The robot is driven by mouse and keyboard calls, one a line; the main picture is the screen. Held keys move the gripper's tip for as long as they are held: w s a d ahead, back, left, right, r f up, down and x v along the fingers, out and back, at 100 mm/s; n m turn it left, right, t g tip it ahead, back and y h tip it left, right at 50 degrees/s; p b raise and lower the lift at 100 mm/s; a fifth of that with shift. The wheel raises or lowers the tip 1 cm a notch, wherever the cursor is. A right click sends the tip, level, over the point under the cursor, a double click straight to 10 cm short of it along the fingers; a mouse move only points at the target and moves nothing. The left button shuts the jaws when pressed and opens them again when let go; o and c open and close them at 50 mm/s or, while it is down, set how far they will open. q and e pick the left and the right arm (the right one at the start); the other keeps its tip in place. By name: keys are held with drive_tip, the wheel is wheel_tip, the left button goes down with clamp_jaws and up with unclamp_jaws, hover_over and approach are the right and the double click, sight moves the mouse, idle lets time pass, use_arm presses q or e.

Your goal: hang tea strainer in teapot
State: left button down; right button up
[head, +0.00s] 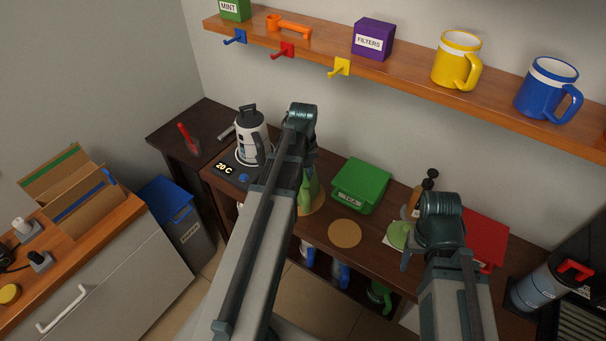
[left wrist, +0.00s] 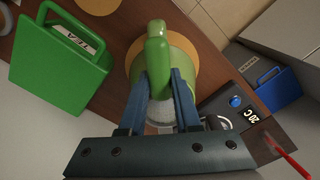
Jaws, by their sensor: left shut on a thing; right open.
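My left gripper (left wrist: 160,82) is shut on the green handle of the tea strainer (left wrist: 157,50). Pale mesh shows between the fingers, just below the handle. The strainer is over the light green teapot (left wrist: 187,50), which stands on a round cork mat. I cannot tell whether the mesh is inside the teapot or above it. In the head view my left arm hides most of the teapot (head: 313,190). My right gripper (head: 408,257) is open beside a light green piece (head: 397,235), which looks like the teapot's lid, on a pale mat.
A green tea box (head: 362,185) stands right of the teapot, with an empty cork mat (head: 345,233) in front. A white kettle (head: 250,135) on its base stands to the left. A brown bottle (head: 424,190) and red box (head: 486,238) are near my right arm.

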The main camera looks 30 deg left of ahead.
use_arm(q)
drive_tip(key=shift+f+b, duration=0.35)
drive_tip(key=shift+f, duration=0.05)
drive_tip(key=c, duration=0.5)
unclamp_jaws()
drive_tip(key=shift+c, duration=0.2)
drive_tip(key=shift+r, duration=0.1)
drive_tip(key=shift+r, duration=0.1)
wheel_tip(320, 180, up, 6)
drive_tip(key=p, duration=0.6)
drive_tip(key=shift+d, duration=0.1)
